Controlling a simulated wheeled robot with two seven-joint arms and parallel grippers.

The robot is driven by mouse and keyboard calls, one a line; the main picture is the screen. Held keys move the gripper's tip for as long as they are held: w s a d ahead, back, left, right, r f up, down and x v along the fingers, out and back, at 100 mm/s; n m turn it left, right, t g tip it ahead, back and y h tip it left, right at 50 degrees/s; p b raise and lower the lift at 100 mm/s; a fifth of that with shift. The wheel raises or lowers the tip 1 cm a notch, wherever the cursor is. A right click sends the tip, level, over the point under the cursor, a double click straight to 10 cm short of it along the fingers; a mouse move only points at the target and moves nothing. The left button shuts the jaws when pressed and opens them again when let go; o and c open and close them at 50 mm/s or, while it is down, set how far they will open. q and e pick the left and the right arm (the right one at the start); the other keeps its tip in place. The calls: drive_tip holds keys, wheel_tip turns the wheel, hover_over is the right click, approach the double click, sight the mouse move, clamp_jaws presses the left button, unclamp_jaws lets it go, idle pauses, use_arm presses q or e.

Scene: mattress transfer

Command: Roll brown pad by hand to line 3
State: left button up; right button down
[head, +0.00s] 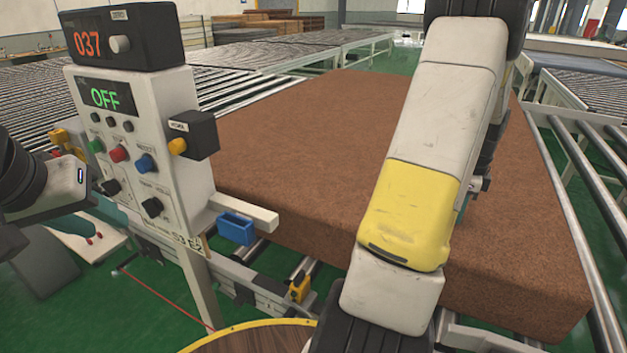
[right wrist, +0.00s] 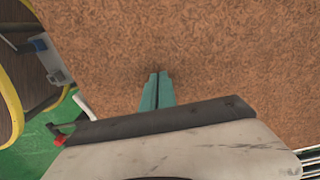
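The brown pad (head: 300,140) is a large thick slab lying flat on a roller conveyor, across the middle and right of the head view. It also fills most of the right wrist view (right wrist: 220,60). My right gripper (right wrist: 157,78) has its teal fingers together with nothing between them, with the tips at or very near the pad's brown surface; I cannot tell if they touch. In the head view my right arm hides most of that gripper. My left gripper (head: 80,226) is at the left edge, below the control box and apart from the pad; its finger gap is not clear.
A control box (head: 140,150) with a display reading OFF and a counter (head: 122,38) reading 037 stands on a post left of the pad. Roller conveyors (head: 240,52) run behind it. A side rail (head: 585,170) lies along the right. A round wooden top (head: 250,340) is at the bottom.

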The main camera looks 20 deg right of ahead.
sight(578, 256)
drive_tip(key=shift+s+d+f, duration=0.1)
drive_tip(key=shift+s+d, duration=3)
drive_tip(key=shift+s, duration=0.6)
drive_tip(key=shift+s+d+f, duration=0.15)
drive_tip(key=shift+s+d, duration=2.9)
drive_tip(key=shift+s, duration=0.65)
drive_tip(key=shift+s+d+f, duration=0.1)
drive_tip(key=shift+s+d, duration=3)
drive_tip(key=shift+s, duration=0.6)
drive_tip(key=shift+w+a, duration=0.1)
drive_tip(key=shift+w, duration=0.05)
drive_tip(key=shift+r, duration=0.15)
drive_tip(key=shift+d+r, duration=0.2)
drive_tip(key=shift+r, duration=3.4)
